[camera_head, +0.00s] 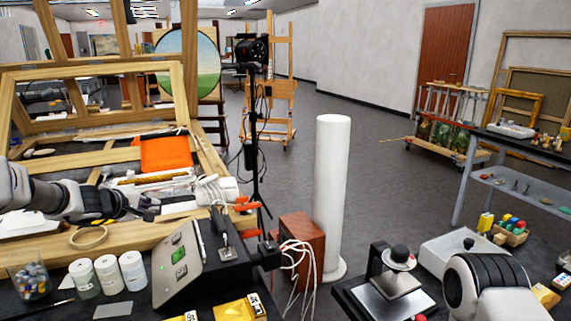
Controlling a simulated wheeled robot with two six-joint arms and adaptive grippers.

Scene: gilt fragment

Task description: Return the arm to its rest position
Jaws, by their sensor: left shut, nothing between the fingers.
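My left gripper (146,207) comes in from the left on its white and black arm. It is shut and empty, held over the wooden work table (120,238). White rolled items (214,190) lie just beyond its fingertips; I cannot tell whether they touch. Part of my right arm (490,285) shows at the lower right as a white and black link. The right gripper is out of the picture.
A white column (331,195) and a camera stand (254,130) rise in the middle. Open floor (385,200) lies beyond.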

